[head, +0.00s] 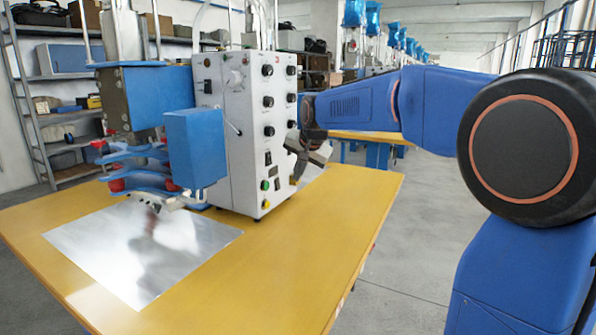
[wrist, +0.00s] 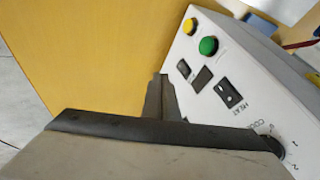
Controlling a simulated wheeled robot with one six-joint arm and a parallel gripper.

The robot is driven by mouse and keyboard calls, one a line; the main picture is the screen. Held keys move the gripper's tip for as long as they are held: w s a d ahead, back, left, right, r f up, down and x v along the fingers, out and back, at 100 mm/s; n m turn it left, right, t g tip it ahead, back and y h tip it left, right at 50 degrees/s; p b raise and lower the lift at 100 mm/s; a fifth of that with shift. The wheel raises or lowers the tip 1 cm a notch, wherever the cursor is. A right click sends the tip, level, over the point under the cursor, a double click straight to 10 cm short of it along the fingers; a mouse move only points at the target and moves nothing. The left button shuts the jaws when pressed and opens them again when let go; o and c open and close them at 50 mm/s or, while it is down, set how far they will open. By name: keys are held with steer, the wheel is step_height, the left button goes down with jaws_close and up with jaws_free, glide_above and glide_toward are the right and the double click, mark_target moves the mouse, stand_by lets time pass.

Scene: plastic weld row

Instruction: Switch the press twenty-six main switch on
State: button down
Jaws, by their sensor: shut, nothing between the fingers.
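The press control box (head: 222,130) is a white upright cabinet with a panel of black knobs and switches facing right. In the wrist view its panel (wrist: 245,65) shows a yellow button (wrist: 189,26), a green button (wrist: 208,46), two small black rocker switches (wrist: 202,79) and a larger black switch (wrist: 228,93) marked HEAT. I cannot read which one is the main switch, nor its position. My gripper (wrist: 160,80) is shut and empty, its tips beside the panel, apart from the small rockers in the picture. In the head view my gripper (head: 297,180) is just right of the panel's lower part.
The box stands on a yellow table (head: 330,220) with a shiny metal sheet (head: 140,250) in front of the blue press head (head: 195,150). Shelves (head: 60,110) stand at the back left. Open grey floor (head: 400,250) lies right of the table.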

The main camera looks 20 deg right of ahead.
mark_target(280, 186)
steer(key=w+a+f, duration=0.3)
steer(key=w+f, duration=0.2)
steer(key=w, duration=0.1)
steer(key=shift+w+a+f, duration=0.15)
steer(key=shift+f, duration=0.1)
steer(key=shift+w+a+f, duration=0.1)
steer(key=shift+a+f, duration=0.05)
stand_by(0.3)
steer(key=shift+r, duration=0.9)
